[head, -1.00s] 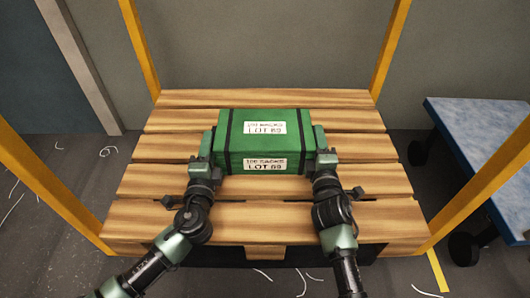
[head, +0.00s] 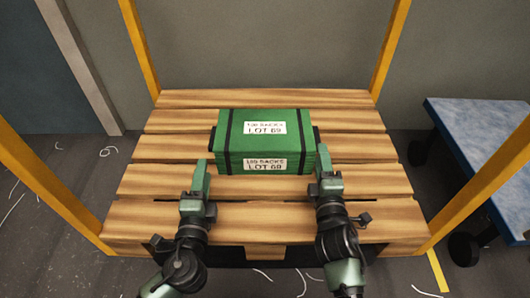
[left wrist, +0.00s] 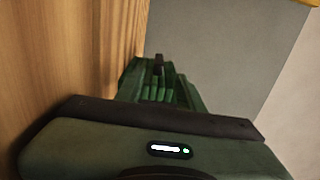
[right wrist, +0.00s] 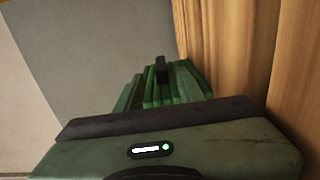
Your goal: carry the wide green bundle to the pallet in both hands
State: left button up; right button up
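The wide green bundle (head: 265,142), with black straps and white LOT 69 labels, lies flat on the wooden pallet (head: 150,180). A dark handle shows at each end. My left gripper (head: 201,168) is in front of the bundle's left end, apart from it and empty. My right gripper (head: 323,153) is near the front right corner, off the handle; a small gap or touch there is unclear. The bundle's end shows beyond the gripper body in the left wrist view (left wrist: 157,88) and in the right wrist view (right wrist: 180,83). The finger spacing is not clear.
Yellow posts (head: 385,45) stand around the pallet's corners. A blue-topped wheeled table (head: 480,125) is at the right. A wall (head: 260,45) is close behind the pallet. Bare slats lie around the bundle, and white thread scraps (head: 107,151) lie on the floor.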

jog(key=s, duration=0.5)
jog(key=shift+r, duration=0.1)
dwell(0.3)
